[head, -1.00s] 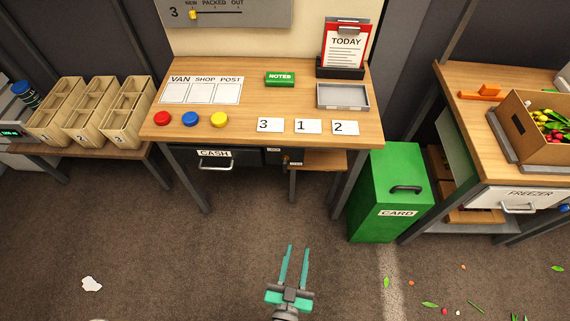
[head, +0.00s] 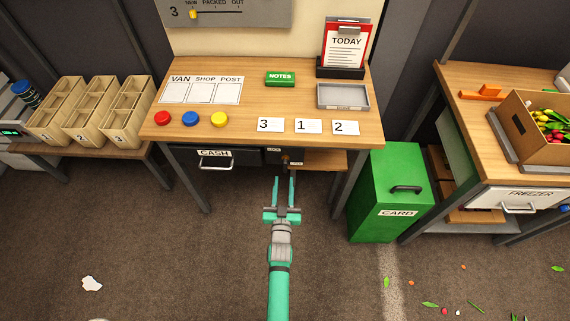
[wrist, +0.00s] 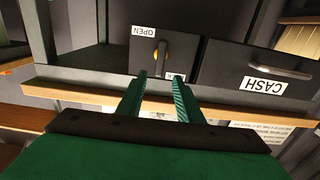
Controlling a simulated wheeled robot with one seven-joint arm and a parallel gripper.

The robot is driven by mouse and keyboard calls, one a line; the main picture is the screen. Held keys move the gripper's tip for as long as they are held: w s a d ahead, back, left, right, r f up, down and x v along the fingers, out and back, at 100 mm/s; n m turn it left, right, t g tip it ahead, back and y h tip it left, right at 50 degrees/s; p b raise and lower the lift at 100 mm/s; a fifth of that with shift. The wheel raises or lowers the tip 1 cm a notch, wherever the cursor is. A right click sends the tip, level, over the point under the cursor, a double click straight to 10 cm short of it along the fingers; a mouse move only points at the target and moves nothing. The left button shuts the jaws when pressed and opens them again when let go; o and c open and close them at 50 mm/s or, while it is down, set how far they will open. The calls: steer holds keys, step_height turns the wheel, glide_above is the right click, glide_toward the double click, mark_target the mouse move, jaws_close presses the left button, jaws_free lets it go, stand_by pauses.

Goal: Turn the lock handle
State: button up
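The lock handle (wrist: 161,48) is a small dark upright bar with a yellow part beside it, on a dark panel (wrist: 182,43) in the wrist view. The picture there is upside down. An OPEN label (wrist: 144,31) sits at one corner of the panel, and a second label is partly hidden by a finger. In the head view the handle (head: 286,162) shows small under the desk edge. My gripper (head: 285,180) is open and empty, its teal fingers pointing at the panel. In the wrist view the fingertips (wrist: 158,79) appear just short of the handle, with a gap between them.
The CASH drawer (head: 230,158) with its bar handle is left of the lock. The desk top (head: 255,95) overhangs it, and a wooden shelf (head: 325,160) lies to the right. A green CARD bin (head: 375,200) stands right of the desk. The floor in front is mostly clear.

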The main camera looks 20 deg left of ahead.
mark_target(285, 166)
steer(key=x, duration=0.9)
steer(key=shift+w, duration=0.1)
jaws_close()
